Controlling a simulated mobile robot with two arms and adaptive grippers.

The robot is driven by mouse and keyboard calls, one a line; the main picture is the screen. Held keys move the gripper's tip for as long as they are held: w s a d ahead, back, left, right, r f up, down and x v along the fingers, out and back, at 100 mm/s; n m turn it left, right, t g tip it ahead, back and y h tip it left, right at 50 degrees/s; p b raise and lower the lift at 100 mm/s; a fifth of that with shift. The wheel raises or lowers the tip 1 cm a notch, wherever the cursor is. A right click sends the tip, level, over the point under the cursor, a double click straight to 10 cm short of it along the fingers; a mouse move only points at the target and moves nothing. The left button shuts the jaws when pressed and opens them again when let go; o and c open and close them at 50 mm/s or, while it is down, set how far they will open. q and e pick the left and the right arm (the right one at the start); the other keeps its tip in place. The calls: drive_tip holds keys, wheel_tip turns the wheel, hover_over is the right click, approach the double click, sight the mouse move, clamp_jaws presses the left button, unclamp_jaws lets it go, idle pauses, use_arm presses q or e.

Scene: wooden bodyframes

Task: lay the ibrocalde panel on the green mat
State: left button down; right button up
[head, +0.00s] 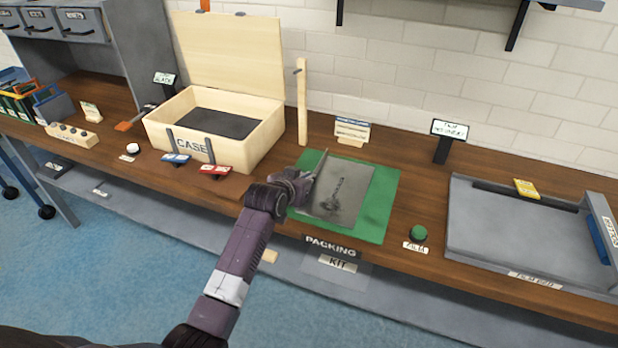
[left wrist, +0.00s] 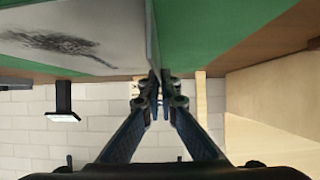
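A grey panel with a dark branching ink mark (head: 345,193) is over the green mat (head: 374,230), inside the mat's outline, with green showing around it. I cannot tell whether it lies fully flat or is slightly raised. My left gripper (head: 308,182) is at the panel's left edge. In the left wrist view the panel (left wrist: 60,28) fills the upper left, and its thin upright edge runs down between the nearly closed fingertips of my left gripper (left wrist: 156,85). The green mat also shows in the left wrist view (left wrist: 210,25). My right gripper is not in view.
An open wooden case (head: 260,140) stands left of the mat, with a wooden post (head: 302,105) beside it. A small sign (head: 351,130) stands behind the mat. A green button (head: 418,234) and a grey tray (head: 480,250) are to the right. The packing label (head: 331,247) is at the front edge.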

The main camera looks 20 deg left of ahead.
use_arm(q)
drive_tip(key=shift+r, duration=0.15)
drive_tip(key=c, duration=2.6)
unclamp_jaws()
drive_tip(key=o, duration=0.4)
drive_tip(key=shift+o, duration=0.2)
drive_tip(key=v, duration=1.2)
